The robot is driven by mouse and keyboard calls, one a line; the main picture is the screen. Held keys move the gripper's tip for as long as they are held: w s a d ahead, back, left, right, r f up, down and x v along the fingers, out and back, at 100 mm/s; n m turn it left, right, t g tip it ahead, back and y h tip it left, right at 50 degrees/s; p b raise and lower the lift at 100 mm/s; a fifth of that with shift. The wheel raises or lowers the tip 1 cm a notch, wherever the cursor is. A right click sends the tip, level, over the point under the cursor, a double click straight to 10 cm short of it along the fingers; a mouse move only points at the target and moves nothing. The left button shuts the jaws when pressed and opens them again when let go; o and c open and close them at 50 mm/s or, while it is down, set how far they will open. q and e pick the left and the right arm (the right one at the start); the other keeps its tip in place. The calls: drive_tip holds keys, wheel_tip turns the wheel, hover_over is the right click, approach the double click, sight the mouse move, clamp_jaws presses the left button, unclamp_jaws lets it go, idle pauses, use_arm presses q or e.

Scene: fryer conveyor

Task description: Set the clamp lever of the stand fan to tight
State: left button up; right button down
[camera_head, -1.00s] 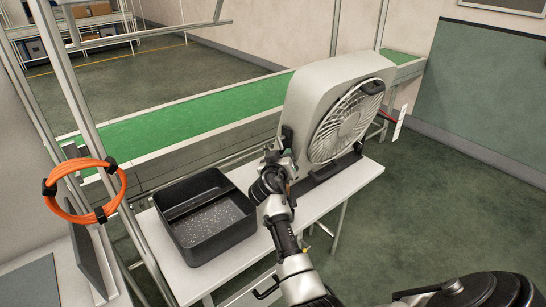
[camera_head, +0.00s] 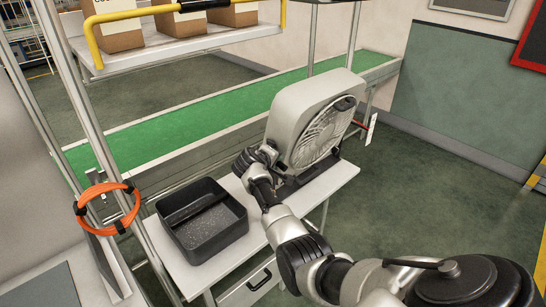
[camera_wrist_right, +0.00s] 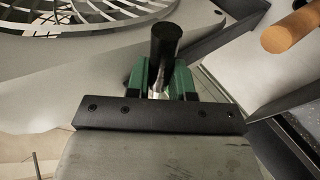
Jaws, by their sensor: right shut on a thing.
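The stand fan (camera_head: 300,105) has a grey housing and a round grille and stands on the white table. My right arm reaches from the lower right to the fan's left side. My right gripper (camera_head: 243,163) is small and partly hidden there by my own wrist. In the right wrist view, the green fingers of my right gripper (camera_wrist_right: 162,82) are closed around a black rounded handle, which I take for the clamp lever (camera_wrist_right: 165,42). The fan's grille (camera_wrist_right: 75,12) and grey housing lie behind it. Whether the lever is at tight cannot be told. My left gripper is not in view.
A black bin (camera_head: 202,222) stands on the white table (camera_head: 335,182), left of my arm. A green conveyor (camera_head: 190,120) runs behind. An orange cable coil (camera_head: 108,210) hangs on a post at left. A tan cylinder (camera_wrist_right: 290,32) shows near the gripper.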

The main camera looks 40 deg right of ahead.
drive_tip(key=shift+r+n+g+p, duration=0.4)
drive_tip(key=shift+r+p, duration=0.05)
idle(0.4)
drive_tip(key=c, duration=1)
unclamp_jaws()
drive_tip(key=shift+w, duration=0.1)
drive_tip(key=shift+o, duration=0.2)
drive_tip(key=b+v, duration=0.2)
drive_tip(key=v, duration=0.8)
drive_tip(key=shift+a+r, duration=0.2)
drive_tip(key=shift+a, duration=0.1)
